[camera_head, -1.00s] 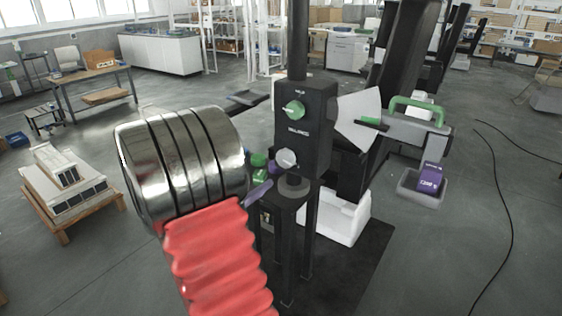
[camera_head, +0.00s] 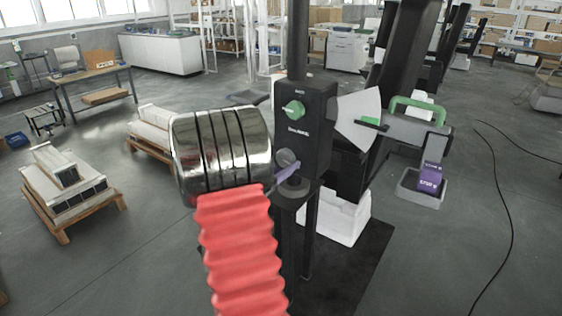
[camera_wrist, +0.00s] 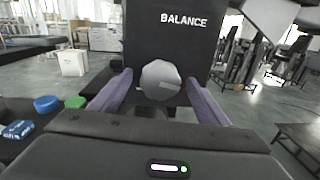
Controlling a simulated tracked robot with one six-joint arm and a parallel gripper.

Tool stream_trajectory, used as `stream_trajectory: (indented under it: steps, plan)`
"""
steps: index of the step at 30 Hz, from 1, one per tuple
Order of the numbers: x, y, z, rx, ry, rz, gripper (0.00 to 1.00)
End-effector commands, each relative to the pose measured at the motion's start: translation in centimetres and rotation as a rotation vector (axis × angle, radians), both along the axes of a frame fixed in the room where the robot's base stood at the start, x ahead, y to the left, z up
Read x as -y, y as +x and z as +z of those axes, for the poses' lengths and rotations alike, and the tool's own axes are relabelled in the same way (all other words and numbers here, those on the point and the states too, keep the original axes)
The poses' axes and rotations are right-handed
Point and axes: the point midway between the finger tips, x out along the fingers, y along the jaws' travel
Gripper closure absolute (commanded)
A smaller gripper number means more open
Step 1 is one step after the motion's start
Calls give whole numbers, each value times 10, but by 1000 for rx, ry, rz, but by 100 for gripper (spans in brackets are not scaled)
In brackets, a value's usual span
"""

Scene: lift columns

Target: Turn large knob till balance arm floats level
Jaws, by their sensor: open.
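The large grey knob (camera_wrist: 160,80) sits on the front of the black balance box (camera_head: 305,125), below its "BALANCE" lettering. It also shows in the head view (camera_head: 287,158), partly hidden by a purple finger. My gripper (camera_wrist: 157,82) is open, with one purple finger on each side of the knob. I cannot tell whether either finger touches it. The grey balance arm (camera_head: 408,132) extends right from the column, with a green handle (camera_head: 418,108). A green pointer (camera_head: 371,123) lies against a white plate (camera_head: 356,115). The arm appears slightly lower at its right end.
A green knob (camera_head: 293,109) sits higher on the box. A grey tray (camera_head: 407,191) with a purple block (camera_head: 430,177) hangs below the balance arm's right end. A white bin (camera_head: 345,220) stands behind the stand. Black cables lie on the right floor.

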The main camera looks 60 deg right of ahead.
Motion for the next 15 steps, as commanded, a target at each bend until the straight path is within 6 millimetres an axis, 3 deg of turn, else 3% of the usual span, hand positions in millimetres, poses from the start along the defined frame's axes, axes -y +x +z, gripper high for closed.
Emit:
stream_trajectory:
  steps: [10,15]
  plan:
    - [4,-1,0,0,0,-1,31]
    - [4,-1,0,0,0,-1,42]
